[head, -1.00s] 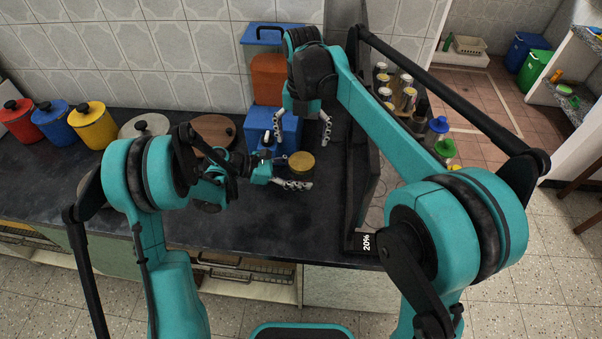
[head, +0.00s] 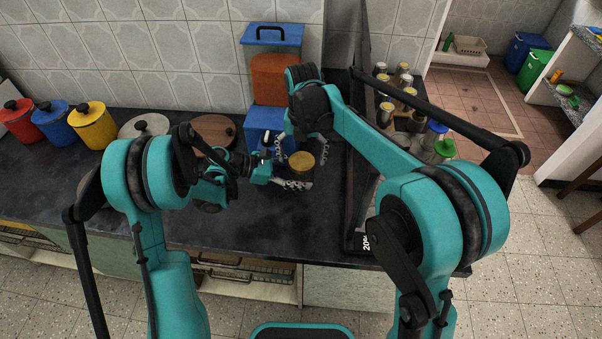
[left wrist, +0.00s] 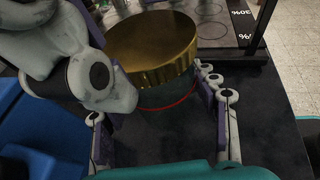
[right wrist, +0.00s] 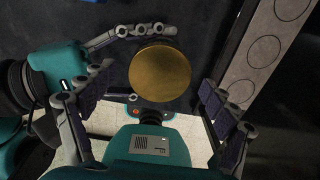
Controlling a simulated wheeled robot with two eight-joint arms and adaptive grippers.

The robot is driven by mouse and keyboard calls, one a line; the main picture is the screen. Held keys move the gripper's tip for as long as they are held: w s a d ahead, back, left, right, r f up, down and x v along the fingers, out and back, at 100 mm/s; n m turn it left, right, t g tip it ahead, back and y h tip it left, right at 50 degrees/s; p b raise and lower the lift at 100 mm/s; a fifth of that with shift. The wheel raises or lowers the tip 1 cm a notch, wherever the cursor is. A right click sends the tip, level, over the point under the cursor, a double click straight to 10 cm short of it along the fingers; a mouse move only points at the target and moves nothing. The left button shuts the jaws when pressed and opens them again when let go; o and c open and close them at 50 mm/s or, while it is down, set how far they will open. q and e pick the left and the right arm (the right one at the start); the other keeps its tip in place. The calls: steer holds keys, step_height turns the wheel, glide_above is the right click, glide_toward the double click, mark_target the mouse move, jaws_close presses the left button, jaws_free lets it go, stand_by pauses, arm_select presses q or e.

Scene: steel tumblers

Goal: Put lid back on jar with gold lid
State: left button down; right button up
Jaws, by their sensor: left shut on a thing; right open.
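The jar with the gold lid stands on the dark counter. I cannot tell whether the lid is seated. My left gripper (head: 287,167) is shut on the jar from the left, below the lid. My right gripper (head: 304,150) is open around or just above the lid. In the right wrist view the lid (right wrist: 160,73) lies between its spread fingers, apart from both.
A blue container (head: 265,125) stands close behind the jar. A wooden-looking round lid (head: 213,130) and a yellow canister (head: 92,125) are to the left. A dark upright frame (head: 358,190) and several tumblers (head: 405,90) are to the right. The front counter is clear.

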steer(key=shift+f, duration=0.2)
steer(key=shift+c, duration=0.3)
steer(key=c, duration=1.2)
